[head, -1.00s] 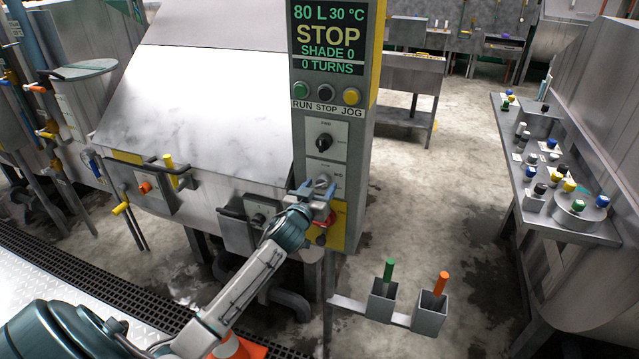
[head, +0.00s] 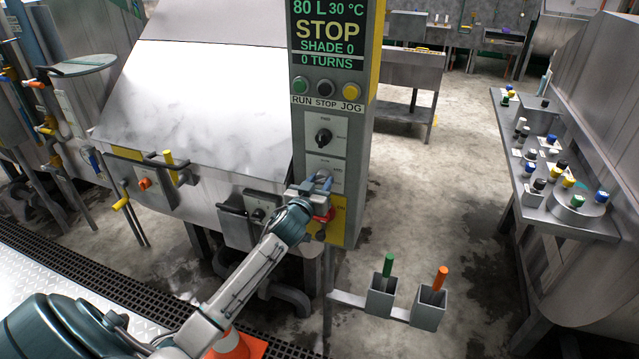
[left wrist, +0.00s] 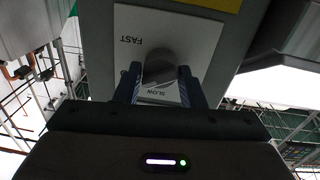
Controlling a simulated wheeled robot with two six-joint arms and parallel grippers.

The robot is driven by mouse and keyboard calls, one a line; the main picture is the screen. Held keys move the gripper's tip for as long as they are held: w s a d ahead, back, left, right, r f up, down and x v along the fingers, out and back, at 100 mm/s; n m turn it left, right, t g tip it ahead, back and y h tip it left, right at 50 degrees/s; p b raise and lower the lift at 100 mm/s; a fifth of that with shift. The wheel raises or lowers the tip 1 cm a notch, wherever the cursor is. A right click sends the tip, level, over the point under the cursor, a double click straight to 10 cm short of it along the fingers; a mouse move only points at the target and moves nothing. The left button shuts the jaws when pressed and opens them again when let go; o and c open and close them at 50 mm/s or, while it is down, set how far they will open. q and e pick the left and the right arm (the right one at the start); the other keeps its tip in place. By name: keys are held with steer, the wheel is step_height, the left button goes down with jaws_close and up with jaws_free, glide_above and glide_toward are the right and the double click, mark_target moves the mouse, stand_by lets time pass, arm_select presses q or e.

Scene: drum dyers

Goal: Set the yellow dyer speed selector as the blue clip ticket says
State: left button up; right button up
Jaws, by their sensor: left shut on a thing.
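The yellow-edged panel (head: 370,60) of the dyer stands in the middle of the head view; its display reads STOP. The speed selector plate (head: 325,165) is low on this panel, below another selector. My left gripper (head: 318,184) is at this plate and mostly covers the knob. In the left wrist view the grey speed selector knob (left wrist: 158,68) is between the fingers of my left gripper (left wrist: 160,84), which is shut on it. The plate (left wrist: 190,35) there reads FAST and SLOW. The knob's pointer is hard to read. I cannot make out a blue clip ticket. My right gripper is not in view.
A red knob (head: 325,214) is just below my left gripper. Two grey holders with a green handle (head: 388,264) and an orange handle (head: 441,278) stand at the lower right. A bench (head: 530,195) with several coloured-cap containers is at the right. Floor between is open.

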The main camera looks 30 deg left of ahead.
arm_select(q)
steer(key=shift+m, duration=0.5)
steer(key=shift+m+p, duration=0.7)
steer(key=shift+m, duration=0.4)
steer(key=m+p, duration=0.1)
steer(key=m, duration=0.1)
steer(key=shift+r+m, duration=0.1)
steer(key=shift+m, duration=0.2)
steer(key=m+p, duration=0.1)
steer(key=m, duration=0.2)
steer(key=shift+p, duration=0.35)
steer(key=shift+m+p, duration=0.5)
steer(key=shift+m, duration=0.9)
steer(key=o, duration=1)
steer(key=shift+c, duration=0.2)
